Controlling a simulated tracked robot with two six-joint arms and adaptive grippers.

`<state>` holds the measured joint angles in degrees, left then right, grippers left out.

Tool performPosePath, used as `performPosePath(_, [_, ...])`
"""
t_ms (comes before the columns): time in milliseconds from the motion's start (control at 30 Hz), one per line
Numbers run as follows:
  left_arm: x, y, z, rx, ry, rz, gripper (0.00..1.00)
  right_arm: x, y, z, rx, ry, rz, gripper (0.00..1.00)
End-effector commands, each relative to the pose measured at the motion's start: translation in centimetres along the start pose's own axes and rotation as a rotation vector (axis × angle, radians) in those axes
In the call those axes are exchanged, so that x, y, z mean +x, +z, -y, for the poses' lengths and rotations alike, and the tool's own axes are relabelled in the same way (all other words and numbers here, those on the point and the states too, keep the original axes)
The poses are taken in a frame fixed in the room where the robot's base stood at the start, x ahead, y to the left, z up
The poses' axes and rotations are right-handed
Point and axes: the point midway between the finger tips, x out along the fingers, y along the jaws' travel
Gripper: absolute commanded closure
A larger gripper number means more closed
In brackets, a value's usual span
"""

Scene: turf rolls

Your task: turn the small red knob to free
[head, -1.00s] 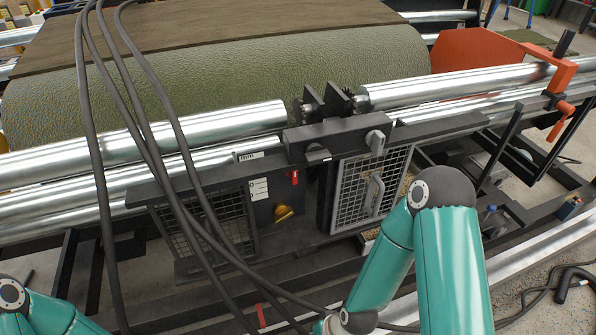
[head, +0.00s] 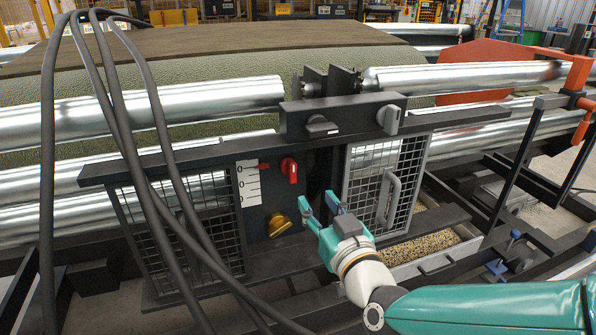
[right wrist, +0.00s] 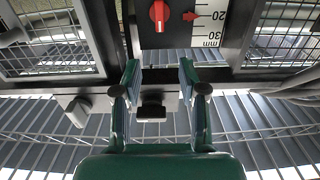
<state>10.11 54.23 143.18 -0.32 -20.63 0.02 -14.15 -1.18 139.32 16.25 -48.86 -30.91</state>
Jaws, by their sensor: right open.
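The small red knob (head: 289,170) sits on the dark front panel, right of the white scale (head: 249,184), its handle roughly upright with a pale mark on it. It also shows at the top of the right wrist view (right wrist: 159,13), beyond the fingertips. My right gripper (head: 320,203) is open and empty, below and right of the red knob and apart from it. In the right wrist view its two fingers (right wrist: 160,78) are spread with a gap between them. My left gripper is not in view.
A yellow knob (head: 279,225) is below the red one, close left of my right gripper. A mesh door with a grey handle (head: 388,198) is to the right. Dark and grey knobs (head: 389,119) sit on the beam above. Black cables (head: 130,130) hang at the left.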

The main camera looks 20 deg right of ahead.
Motion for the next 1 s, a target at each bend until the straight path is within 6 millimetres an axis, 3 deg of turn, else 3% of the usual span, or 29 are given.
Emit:
performPosePath(600, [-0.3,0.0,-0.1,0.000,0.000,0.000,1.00,12.3,0.2,0.0,0.003,0.000,0.006,0.58])
performPosePath(800, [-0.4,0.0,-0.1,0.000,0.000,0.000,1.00,14.8,0.2,-0.1,0.003,0.000,0.005,0.58])
performPosePath(1000, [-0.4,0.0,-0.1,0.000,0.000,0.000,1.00,15.6,0.2,-0.1,0.002,0.000,0.004,0.58])
